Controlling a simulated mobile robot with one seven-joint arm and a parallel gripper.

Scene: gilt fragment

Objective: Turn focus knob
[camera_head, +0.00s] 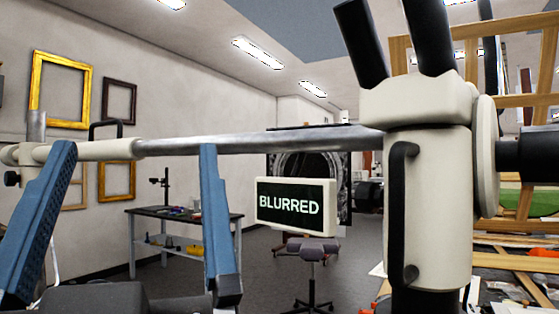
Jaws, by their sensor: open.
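A cream microscope head (425,200) with two black eyepieces (395,40) stands at the right, on a long horizontal arm (270,141). A dark cylinder (528,153) juts from its right side beside a round cream disc (485,150). I cannot tell which part is the focus knob. A small black knob (12,178) sits at the far left end of the arm. A screen (296,206) reads "BLURRED". My gripper (136,150) has two blue fingers, wide apart and empty, pointing up at the left. Their tips overlap the horizontal arm in the picture; I cannot tell whether they touch it.
A workbench (185,214) with small items stands at the left wall, below gold and dark frames (61,90). A stool (306,252) stands on the grey floor behind the screen. Wooden frames (470,52) and clutter fill the right side. Floor between bench and stool is clear.

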